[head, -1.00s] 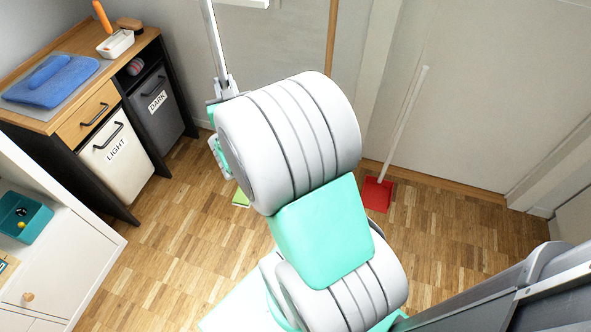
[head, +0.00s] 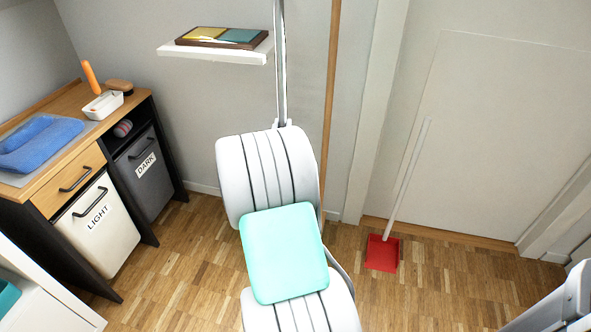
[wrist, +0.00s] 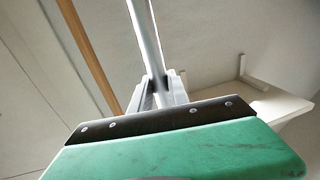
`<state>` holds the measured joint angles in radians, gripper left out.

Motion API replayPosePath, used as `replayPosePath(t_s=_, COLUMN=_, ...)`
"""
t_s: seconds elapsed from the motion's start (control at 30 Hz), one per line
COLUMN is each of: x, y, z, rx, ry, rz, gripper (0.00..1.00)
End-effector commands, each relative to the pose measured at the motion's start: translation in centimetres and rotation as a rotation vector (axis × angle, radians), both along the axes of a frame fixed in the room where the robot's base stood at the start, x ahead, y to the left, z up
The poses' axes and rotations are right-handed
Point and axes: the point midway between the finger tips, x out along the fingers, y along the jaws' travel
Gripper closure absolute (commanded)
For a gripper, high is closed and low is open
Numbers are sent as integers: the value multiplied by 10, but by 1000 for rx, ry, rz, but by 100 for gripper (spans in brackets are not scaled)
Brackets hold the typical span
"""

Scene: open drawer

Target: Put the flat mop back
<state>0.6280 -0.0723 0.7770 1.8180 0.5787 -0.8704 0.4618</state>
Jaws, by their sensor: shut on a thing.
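The flat mop shows as a long grey pole (head: 281,60) standing close to upright. My gripper (head: 282,124) is shut on this pole, just above my pale arm links. In the wrist view, the pole (wrist: 146,40) runs up from between the fingers of my gripper (wrist: 158,88). The lower pole and the mop's head are hidden behind my arm.
A white wall shelf (head: 212,52) with a yellow and teal box stands left of the pole. A thin wooden pole (head: 331,100) is close on the right. A red dustpan (head: 382,254) stands by the door. Laundry bins (head: 100,225) line the left. Floor is clear between.

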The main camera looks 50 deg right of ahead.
Motion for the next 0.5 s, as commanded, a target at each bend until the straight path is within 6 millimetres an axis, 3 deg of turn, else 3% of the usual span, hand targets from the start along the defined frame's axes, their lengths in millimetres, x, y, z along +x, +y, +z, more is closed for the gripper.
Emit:
replayPosePath(t_s=0.33, x=17, y=-64, z=-31, rx=-4, ry=-4, rz=0, gripper=100)
replayPosePath(t_s=0.5, x=25, y=-84, z=-59, rx=-3, ry=-1, rz=3, gripper=100)
